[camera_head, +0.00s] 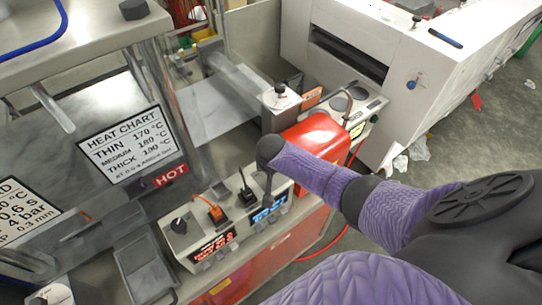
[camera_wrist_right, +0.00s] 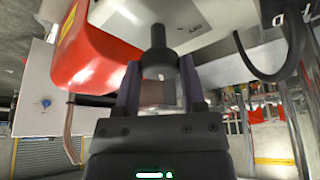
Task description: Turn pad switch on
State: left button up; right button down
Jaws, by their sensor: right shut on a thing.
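A grey control box (camera_head: 190,251) in the head view carries a black round knob (camera_head: 180,225), an orange-topped switch (camera_head: 215,212), a black switch (camera_head: 246,196), and red and blue displays. No label readable here clearly marks the pad switch. My right gripper (camera_head: 268,190) points down at the box's right end, above the blue display (camera_head: 270,209). In the right wrist view its two fingers (camera_wrist_right: 160,72) are shut on a black knob (camera_wrist_right: 158,40) standing out from a pale panel. The knob's tip shows between them. My left gripper is out of view.
A red housing (camera_head: 315,132) stands close behind my right wrist and also shows in the wrist view (camera_wrist_right: 95,50). A white machine (camera_head: 400,75) stands at back right.

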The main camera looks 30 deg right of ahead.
jog(key=shift+m+h+p, duration=0.3)
jog(key=shift+m+h, duration=0.1)
jog(key=shift+m, duration=0.7)
jog(key=shift+c, duration=0.8)
grip_release()
